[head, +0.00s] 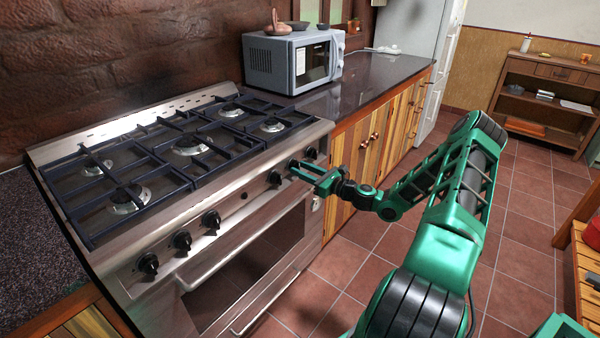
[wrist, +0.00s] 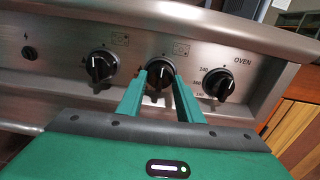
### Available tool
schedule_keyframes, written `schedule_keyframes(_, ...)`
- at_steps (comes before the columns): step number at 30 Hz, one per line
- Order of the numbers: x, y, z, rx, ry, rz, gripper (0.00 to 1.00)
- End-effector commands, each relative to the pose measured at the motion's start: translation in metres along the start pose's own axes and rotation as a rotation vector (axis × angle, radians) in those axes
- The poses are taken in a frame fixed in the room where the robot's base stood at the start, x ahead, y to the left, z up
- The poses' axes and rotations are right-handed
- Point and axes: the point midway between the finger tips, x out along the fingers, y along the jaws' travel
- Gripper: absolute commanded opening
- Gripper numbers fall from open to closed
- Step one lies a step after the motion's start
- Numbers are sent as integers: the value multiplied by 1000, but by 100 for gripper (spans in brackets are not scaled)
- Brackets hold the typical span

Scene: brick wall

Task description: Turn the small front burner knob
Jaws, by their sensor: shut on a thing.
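My green gripper (head: 298,170) reaches the right part of the stove's front panel. In the wrist view, my gripper (wrist: 160,78) has its two fingers on either side of a black burner knob (wrist: 159,72) and is shut on it. This knob stands between another burner knob (wrist: 102,66) on its left and the oven knob (wrist: 219,83) on its right. A small burner diagram is printed above the held knob, too small to read for certain. In the head view, my fingers largely cover the held knob.
The stove (head: 170,270) has several black knobs along its front and dark grates on top. An oven handle bar runs below the knobs. A microwave (head: 290,62) stands on the counter (head: 360,85) at the right. The tiled floor (head: 520,235) is open behind my arm.

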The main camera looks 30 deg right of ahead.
Motion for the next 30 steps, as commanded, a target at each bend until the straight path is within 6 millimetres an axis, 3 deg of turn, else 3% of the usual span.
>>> schedule_keyframes(18, -2, -1, -5, 38, 10, -3, 10)
schedule_keyframes(19, -2, -1, -5, 38, 10, -3, 40)
schedule_keyframes(21, -1, -1, -4, 38, 8, -2, 51)
schedule_keyframes(30, -2, 0, -2, 38, 3, -1, 51)
